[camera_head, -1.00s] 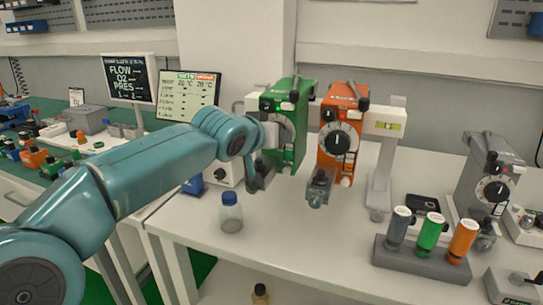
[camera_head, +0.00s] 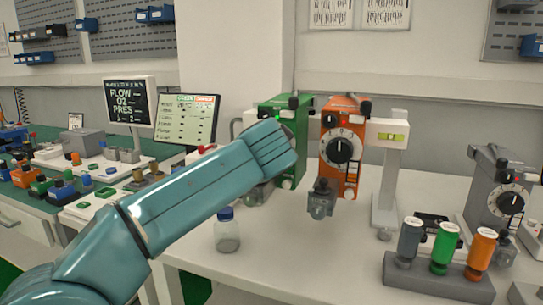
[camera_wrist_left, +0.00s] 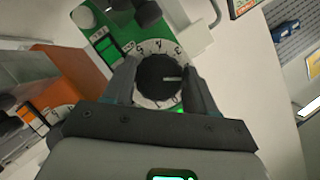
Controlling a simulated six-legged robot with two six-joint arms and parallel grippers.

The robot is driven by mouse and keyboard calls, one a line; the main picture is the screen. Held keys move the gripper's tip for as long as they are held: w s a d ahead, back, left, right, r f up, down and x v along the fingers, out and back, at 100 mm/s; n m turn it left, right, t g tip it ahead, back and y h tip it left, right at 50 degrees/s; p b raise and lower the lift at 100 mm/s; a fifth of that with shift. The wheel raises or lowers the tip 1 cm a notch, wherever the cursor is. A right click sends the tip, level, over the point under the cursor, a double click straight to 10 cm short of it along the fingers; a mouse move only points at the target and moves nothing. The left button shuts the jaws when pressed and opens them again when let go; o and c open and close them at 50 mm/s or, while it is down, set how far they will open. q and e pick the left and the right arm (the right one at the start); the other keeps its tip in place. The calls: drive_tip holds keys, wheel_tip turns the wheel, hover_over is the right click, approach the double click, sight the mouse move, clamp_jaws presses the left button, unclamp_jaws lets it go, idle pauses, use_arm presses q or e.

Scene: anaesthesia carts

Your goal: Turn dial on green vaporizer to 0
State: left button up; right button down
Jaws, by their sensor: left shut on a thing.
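The green vaporizer (camera_head: 301,122) hangs on the rail left of the orange one. My left arm covers its dial in the head view. In the left wrist view the green body (camera_wrist_left: 98,28) shows, with a white numbered dial ring and a black knob (camera_wrist_left: 156,72). My left gripper (camera_wrist_left: 163,86) is shut on this dial, one finger on each side. A white mark on the knob points to the right of the picture. Which number is at the index is too unclear to tell. My right gripper is not in view.
The orange vaporizer (camera_head: 343,130) stands close to the right of the green one. A blue-capped bottle (camera_head: 227,232) stands on the table below my arm. A rack with grey, green and orange bottles (camera_head: 436,275) and a grey vaporizer (camera_head: 490,190) are at the right.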

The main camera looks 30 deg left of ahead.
use_arm(q)
drive_tip(key=m+y+b, duration=0.2)
drive_tip(key=m+b, duration=0.1)
drive_tip(key=m+t+y+b, duration=0.1)
drive_tip(key=m, duration=0.1)
drive_tip(key=shift+d+f+b, duration=0.1)
drive_tip(key=shift+f+b, duration=0.25)
drive_tip(key=shift+b, duration=0.05)
drive_tip(key=shift+m+t+y+b, duration=0.6)
drive_tip(key=shift+m+b, duration=0.5)
drive_tip(key=shift+m, duration=0.6)
drive_tip(key=shift+r+m, duration=0.1)
drive_tip(key=shift+m, duration=0.2)
drive_tip(key=o, duration=1.1)
drive_tip(key=shift+c, duration=0.2)
drive_tip(key=shift+s, duration=0.1)
